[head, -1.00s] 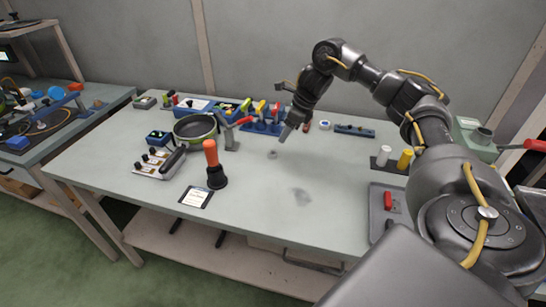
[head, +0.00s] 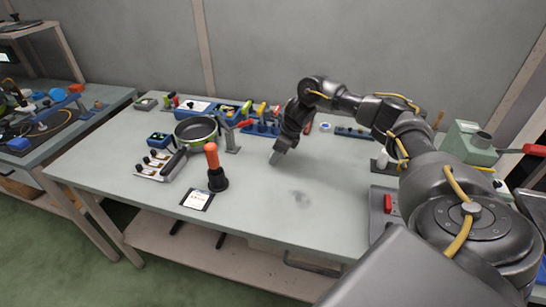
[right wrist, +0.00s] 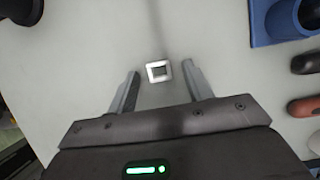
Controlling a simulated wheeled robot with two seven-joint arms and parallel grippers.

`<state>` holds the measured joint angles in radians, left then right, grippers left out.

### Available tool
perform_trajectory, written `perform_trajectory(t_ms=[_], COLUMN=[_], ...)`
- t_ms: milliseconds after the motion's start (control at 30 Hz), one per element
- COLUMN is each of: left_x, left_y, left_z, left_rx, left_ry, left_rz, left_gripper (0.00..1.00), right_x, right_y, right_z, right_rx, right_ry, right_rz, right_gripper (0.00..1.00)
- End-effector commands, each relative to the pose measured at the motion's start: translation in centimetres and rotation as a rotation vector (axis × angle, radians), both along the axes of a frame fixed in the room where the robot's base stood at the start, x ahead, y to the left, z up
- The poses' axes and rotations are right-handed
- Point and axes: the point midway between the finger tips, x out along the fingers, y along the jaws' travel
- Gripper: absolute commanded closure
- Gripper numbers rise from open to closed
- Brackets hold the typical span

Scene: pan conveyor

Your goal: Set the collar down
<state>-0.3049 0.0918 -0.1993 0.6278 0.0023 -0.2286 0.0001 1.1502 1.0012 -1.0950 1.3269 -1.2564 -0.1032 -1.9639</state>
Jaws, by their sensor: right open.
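The collar (right wrist: 159,71) is a small square metal ring with a square opening. It lies flat on the bare tabletop in the right wrist view. My right gripper (head: 277,158) points down at the middle of the table. It is open, and in the right wrist view its two fingertips (right wrist: 160,82) stand on either side of the collar, with gaps visible on both sides. In the head view the collar is hidden by the gripper. My left gripper is not in view.
The worktable (head: 262,208) is clear in front of the gripper. A frying pan (head: 196,130) and an orange-handled tool (head: 214,168) stand to the left. A blue rack with coloured handles (head: 262,124) is close behind. A grey tray (head: 380,204) lies to the right.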

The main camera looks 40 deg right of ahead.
Motion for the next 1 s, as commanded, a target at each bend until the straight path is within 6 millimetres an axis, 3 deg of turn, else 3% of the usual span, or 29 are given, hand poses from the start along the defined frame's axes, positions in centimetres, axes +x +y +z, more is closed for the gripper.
perform_trajectory(t_ms=[133,500,800,1000], left_x=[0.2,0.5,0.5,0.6], left_y=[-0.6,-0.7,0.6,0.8], left_z=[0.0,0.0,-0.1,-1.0], left_rx=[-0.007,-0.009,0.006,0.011], left_ry=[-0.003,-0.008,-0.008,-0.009], left_rz=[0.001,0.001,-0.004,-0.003], left_gripper=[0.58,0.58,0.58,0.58], right_x=[0.0,0.0,0.1,0.2], right_y=[0.0,0.0,0.0,0.0], right_z=[0.0,0.1,0.4,2.6], right_rx=[0.0,0.0,0.0,0.0], right_ry=[0.0,-0.001,-0.002,-0.007], right_rz=[0.0,0.001,0.001,0.002], right_gripper=[0.5,0.96,0.96,0.96])
